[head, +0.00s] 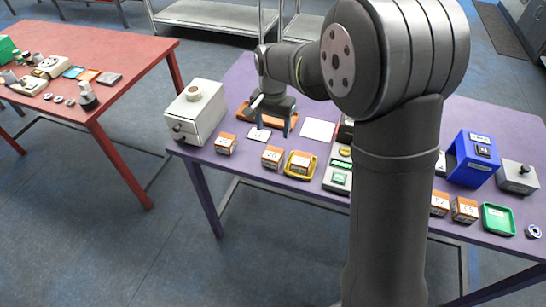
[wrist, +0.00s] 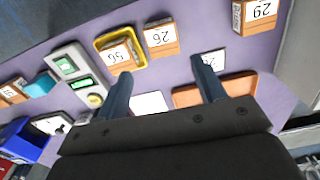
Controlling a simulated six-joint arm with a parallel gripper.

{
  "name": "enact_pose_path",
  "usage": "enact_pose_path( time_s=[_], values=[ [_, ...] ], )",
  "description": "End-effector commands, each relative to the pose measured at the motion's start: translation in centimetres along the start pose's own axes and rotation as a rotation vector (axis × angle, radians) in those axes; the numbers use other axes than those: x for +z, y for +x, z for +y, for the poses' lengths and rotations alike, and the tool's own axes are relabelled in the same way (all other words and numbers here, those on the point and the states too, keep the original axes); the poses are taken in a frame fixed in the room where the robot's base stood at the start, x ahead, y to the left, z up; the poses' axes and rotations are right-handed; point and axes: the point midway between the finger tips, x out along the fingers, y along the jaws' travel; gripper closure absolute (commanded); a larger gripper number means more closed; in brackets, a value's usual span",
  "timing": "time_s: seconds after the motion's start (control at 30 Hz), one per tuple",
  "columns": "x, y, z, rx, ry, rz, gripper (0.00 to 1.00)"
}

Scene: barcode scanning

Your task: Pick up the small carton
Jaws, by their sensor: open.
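Several small orange-brown cartons with white number labels stand on the purple table; which one is meant I cannot tell. In the wrist view one reads 29 (wrist: 259,14), one reads 26 (wrist: 160,37), and one reading 56 (wrist: 117,53) sits in a yellow tray (wrist: 143,61). In the head view they are the left carton (head: 226,144), the middle carton (head: 271,157) and the trayed carton (head: 300,161). My gripper (wrist: 161,67) is open and empty, above the table behind this row. It also shows in the head view (head: 277,130).
Two more cartons (head: 464,209), a green tray (head: 498,219) and a blue bin (head: 472,158) stand at right. A white box (head: 195,112) stands at far left. A device with green screens (head: 339,174) is beside the yellow tray. An orange tray (wrist: 240,86) lies near my fingers.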

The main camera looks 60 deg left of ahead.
Motion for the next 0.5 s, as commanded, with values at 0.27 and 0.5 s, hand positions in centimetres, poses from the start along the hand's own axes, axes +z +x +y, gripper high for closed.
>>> enact_pose_path(
  time_s=[0.27,0.5],
  values=[
    [0.0,6.1,0.1,0.002,0.003,-0.003,0.36],
    [-0.1,8.3,0.0,0.000,0.003,0.000,0.36]
  ],
)
